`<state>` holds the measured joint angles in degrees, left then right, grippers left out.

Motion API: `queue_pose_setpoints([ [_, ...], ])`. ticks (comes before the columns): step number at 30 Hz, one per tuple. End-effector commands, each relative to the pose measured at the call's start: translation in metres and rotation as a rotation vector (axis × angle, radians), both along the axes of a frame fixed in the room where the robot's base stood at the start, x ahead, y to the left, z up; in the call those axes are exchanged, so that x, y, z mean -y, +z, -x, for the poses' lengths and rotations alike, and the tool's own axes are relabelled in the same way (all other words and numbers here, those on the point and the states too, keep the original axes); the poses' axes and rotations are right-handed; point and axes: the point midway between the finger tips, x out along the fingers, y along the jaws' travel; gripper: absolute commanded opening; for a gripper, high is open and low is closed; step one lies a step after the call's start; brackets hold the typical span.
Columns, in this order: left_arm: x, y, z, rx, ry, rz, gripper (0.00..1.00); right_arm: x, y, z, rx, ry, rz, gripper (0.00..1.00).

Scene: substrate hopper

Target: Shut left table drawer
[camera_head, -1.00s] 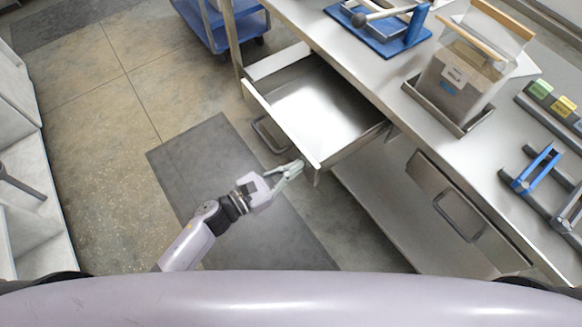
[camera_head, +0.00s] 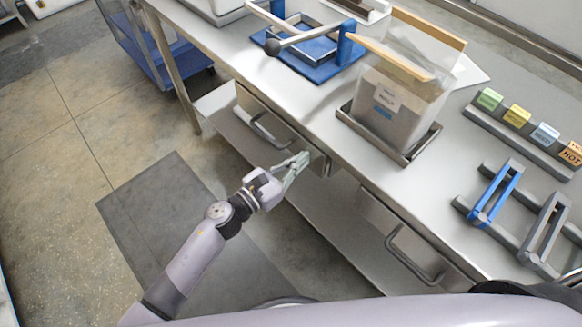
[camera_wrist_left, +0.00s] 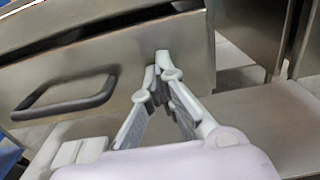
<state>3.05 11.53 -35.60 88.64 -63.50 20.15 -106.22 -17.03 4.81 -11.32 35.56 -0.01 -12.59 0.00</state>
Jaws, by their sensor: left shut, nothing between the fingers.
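The left table drawer (camera_head: 283,128) is a steel front with a grey bar handle (camera_head: 268,132), set under the tabletop. Its front looks flush or nearly flush with the table in the head view. In the left wrist view the drawer front (camera_wrist_left: 150,75) fills the upper left, with a dark gap along its top edge. My left gripper (camera_head: 300,160) is shut and empty, its fingertips at the right part of the drawer front, right of the handle. The fingertips also show against the front in the left wrist view (camera_wrist_left: 160,68). My right gripper is not in view.
The steel table (camera_head: 300,97) carries a blue-based press (camera_head: 318,62), a clear hopper (camera_head: 400,100) in a tray, labelled blocks (camera_head: 516,116) and blue-and-grey frames (camera_head: 497,190). A second drawer (camera_head: 405,240) is at the right. A blue cart (camera_head: 165,60) stands beyond; floor at left is clear.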

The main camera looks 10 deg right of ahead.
Motion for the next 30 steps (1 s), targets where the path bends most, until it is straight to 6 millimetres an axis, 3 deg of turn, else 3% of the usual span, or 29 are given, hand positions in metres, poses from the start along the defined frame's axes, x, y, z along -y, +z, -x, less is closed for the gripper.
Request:
queue_pose_setpoints([
  [7,0.004,0.001,-0.004,0.001,0.002,0.001,0.0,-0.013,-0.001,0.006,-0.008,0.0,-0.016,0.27],
  [17,0.003,0.003,-0.003,0.003,0.002,0.003,0.0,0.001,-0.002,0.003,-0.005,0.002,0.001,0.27],
  [23,-0.019,0.001,0.014,0.001,0.001,0.0,0.0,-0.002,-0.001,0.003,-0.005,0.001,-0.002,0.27],
  [30,-0.063,-0.001,0.046,-0.002,0.002,-0.001,0.0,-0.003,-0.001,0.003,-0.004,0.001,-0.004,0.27],
])
